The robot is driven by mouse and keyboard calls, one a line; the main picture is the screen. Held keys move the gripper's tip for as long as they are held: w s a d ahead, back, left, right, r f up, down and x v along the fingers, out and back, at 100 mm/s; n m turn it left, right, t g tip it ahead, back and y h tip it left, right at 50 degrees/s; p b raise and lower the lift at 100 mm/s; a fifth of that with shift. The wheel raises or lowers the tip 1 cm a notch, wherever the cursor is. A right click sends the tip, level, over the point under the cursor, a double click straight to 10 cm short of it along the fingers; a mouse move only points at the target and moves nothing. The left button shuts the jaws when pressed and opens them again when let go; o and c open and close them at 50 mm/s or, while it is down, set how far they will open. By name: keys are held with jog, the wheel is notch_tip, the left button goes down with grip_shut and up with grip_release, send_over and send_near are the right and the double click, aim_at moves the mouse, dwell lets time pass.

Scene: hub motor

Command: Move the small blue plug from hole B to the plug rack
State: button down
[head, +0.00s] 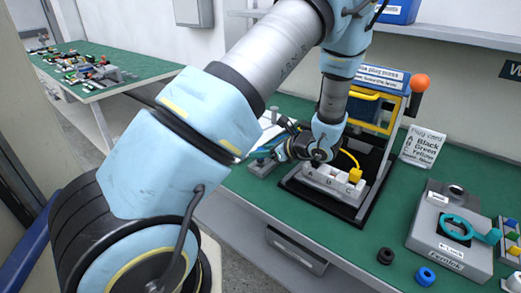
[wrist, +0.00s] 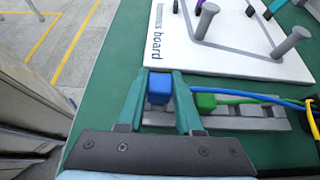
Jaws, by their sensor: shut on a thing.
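My gripper (wrist: 159,78) has its two teal fingers closed on the small blue plug (wrist: 158,88) in the wrist view. The plug is just above or at the left part of a grey slotted strip (wrist: 265,121), which looks like the plug rack; I cannot tell whether it touches it. A green plug (wrist: 206,102) with a green cable sits on the strip, right of my fingers. In the head view my gripper (head: 290,150) is left of the white block (head: 325,180) marked A, B, C. A yellow plug (head: 355,175) is at C; hole B is partly hidden.
A white board (wrist: 235,50) with grey posts lies just beyond the strip. A blue and a yellow cable run at right in the wrist view. On the green table (head: 330,235), a grey fixture (head: 450,225), a black ring (head: 385,256) and a blue ring (head: 426,276) stand to the right.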

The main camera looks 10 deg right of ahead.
jog(key=shift+f+b, duration=1)
jog(key=shift+f, duration=0.25)
dwell(1.2)
jog(key=c, duration=0.5)
grip_release()
jog(key=shift+s+d, duration=0.1)
jog(key=b+v, duration=0.2)
jog(key=v, duration=0.8)
jog(key=shift+s+d+r, duration=0.15)
jog(key=shift+d+r, duration=0.05)
jog(key=s+a+r+n+g+h, duration=0.1)
jog(key=s+a+n+g+h, duration=0.1)
jog(key=a+n, duration=0.5)
jog(key=s+a+r+n+g+h, duration=0.2)
jog(key=a+n+g+h, duration=0.1)
jog(key=a+n, duration=0.5)
jog(key=s+a+r+n+g+h, duration=0.2)
jog(key=s+a+n+h, duration=0.1)
jog(key=a+n, duration=0.5)
jog(key=n, duration=0.3)
jog(key=shift+h, duration=0.3)
